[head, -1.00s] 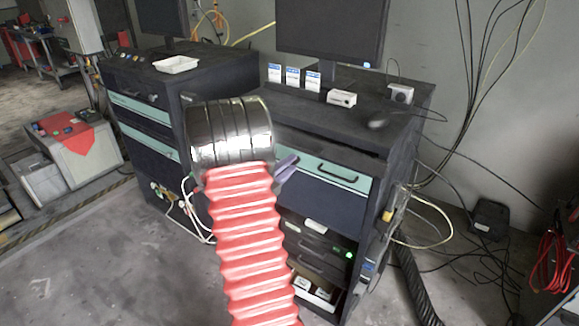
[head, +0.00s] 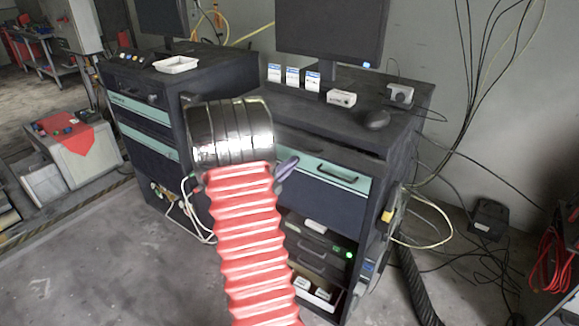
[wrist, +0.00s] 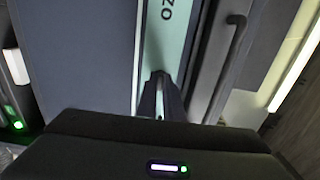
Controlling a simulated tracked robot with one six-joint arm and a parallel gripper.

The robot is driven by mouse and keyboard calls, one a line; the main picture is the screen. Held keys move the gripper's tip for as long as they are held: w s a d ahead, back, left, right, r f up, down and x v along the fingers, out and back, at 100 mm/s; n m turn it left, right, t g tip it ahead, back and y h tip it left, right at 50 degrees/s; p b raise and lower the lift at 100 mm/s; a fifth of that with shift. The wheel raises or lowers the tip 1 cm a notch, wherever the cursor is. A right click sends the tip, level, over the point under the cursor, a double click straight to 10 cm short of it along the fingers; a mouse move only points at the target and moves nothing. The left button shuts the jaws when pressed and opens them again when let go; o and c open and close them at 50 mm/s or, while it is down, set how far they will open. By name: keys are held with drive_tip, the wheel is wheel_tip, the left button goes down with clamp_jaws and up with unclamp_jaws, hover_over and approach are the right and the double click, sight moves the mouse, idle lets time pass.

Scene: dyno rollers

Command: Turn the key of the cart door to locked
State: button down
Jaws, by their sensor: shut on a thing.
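The cart (head: 345,140) stands right of centre in the head view, with a teal strip across its front and a dark blue door panel (head: 325,203) below. In the wrist view the same panel (wrist: 75,50) fills the left side, beside the teal strip (wrist: 172,35) with printed letters. My gripper (wrist: 160,84) reaches to the strip near the panel's edge, its narrow fingers together on something small. The key itself is hidden between the fingers, so its angle cannot be seen. In the head view only a purple-grey finger (head: 287,168) shows beside my arm.
A black drawer handle (wrist: 228,60) runs close to the right of my fingers in the wrist view. A monitor (head: 330,30) and mouse (head: 376,119) stand on the cart. Cables (head: 440,215) hang at its right side. The floor in front is clear.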

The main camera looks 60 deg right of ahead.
drive_tip(key=shift+f, duration=0.15)
drive_tip(key=shift+n, duration=0.4)
drive_tip(key=shift+f+n, duration=0.1)
drive_tip(key=shift+n, duration=8.5)
drive_tip(key=c, duration=1.9)
unclamp_jaws()
